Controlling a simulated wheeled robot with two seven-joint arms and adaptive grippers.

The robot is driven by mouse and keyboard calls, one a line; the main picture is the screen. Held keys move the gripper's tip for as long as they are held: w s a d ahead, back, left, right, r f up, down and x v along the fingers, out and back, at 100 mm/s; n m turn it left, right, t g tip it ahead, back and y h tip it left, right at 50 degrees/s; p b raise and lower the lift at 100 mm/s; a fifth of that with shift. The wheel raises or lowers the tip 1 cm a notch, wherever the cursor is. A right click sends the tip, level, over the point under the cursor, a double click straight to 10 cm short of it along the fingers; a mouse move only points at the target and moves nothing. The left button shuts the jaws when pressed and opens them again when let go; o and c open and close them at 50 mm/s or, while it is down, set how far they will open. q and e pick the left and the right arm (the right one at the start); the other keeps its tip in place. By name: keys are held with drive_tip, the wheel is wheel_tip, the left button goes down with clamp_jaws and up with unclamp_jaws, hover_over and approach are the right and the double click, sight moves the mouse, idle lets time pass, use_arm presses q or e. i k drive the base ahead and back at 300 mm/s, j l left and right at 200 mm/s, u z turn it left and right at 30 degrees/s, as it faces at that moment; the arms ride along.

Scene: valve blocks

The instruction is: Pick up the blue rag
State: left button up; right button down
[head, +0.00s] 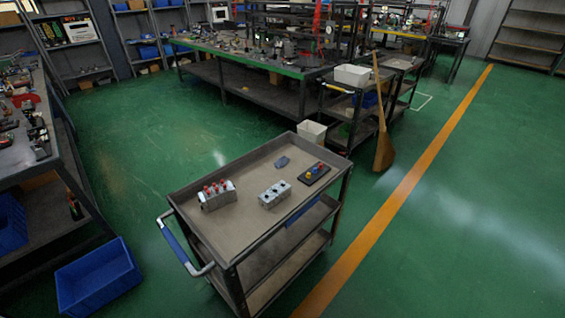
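A grey valve block with red knobs (217,194) stands at the tray's left. A grey block with dark round tops (274,194) stands near the middle. A dark plate with yellow, red and blue parts (314,173) lies at the right. Neither of my grippers shows in the head view.
The cart has a blue-gripped handle (180,246) at its left end and lower shelves. A blue bin (97,277) sits on the floor at left, beside a cluttered bench. A broom (383,140) and white bin (312,133) stand behind the cart.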

sight(281, 161)
drive_tip(key=i+l, duration=0.2)
drive_tip(key=l, duration=0.15)
drive_tip(key=i+l+u, duration=0.15)
drive_tip(key=l, duration=0.2)
drive_tip(key=i+l, duration=0.15)
drive_tip(key=l, duration=0.25)
drive_tip(key=i+l+u, duration=0.1)
drive_tip(key=l, duration=0.3)
drive_tip(key=i+l, duration=0.2)
drive_tip(key=l, duration=0.15)
drive_tip(key=i+l+u, duration=0.15)
drive_tip(key=l, duration=0.25)
drive_tip(key=i+l, duration=0.15)
drive_tip(key=l, duration=0.25)
